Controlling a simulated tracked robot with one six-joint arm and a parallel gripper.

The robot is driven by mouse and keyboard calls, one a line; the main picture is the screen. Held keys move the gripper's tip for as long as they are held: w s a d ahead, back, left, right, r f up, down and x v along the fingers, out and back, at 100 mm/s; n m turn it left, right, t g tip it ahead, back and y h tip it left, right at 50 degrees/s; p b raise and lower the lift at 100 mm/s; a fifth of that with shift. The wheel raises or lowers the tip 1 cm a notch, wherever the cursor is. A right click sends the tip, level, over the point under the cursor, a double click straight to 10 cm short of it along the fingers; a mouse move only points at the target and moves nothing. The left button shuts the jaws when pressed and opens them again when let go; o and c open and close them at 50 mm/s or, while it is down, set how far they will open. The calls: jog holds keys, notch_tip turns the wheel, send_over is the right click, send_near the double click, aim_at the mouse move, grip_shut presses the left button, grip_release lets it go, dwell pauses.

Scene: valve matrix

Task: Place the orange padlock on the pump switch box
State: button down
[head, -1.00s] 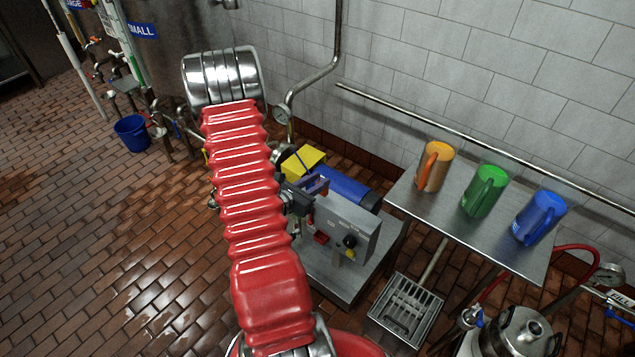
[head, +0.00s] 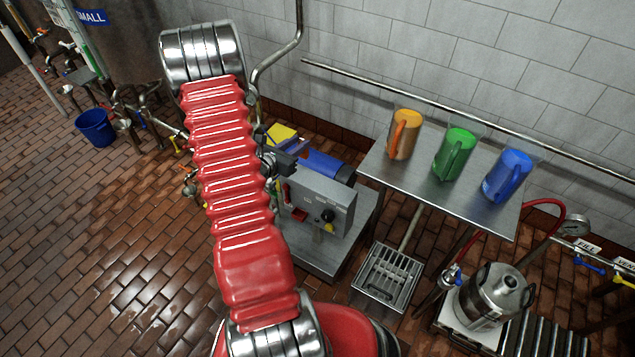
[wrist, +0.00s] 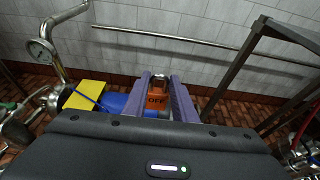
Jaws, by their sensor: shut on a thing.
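The orange padlock (wrist: 157,97) shows in the wrist view with its metal shackle upward and dark lettering on its body. My gripper (wrist: 157,90) is shut on it, one purple finger on each side. In the head view my gripper (head: 297,147) is beside the upper left of the grey pump switch box (head: 322,192), apparently above it. The box front has a red part, a black knob and a small yellow part. The box is not clearly seen in the wrist view.
A blue cylinder (head: 328,166) and a yellow block (head: 281,133) lie behind the box. A metal table (head: 432,198) with orange, green and blue mugs stands to its right. A floor grate (head: 387,277) and a steel vessel (head: 490,297) are in front. Wet brick floor is open at left.

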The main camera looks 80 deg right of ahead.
jog(key=shift+f, duration=2.95)
jog(key=shift+f, duration=2.05)
jog(key=shift+f, duration=0.1)
jog(key=c, duration=1.5)
grip_release()
jog(key=shift+o, duration=0.2)
jog(key=shift+a, duration=0.1)
jog(key=v, duration=1.2)
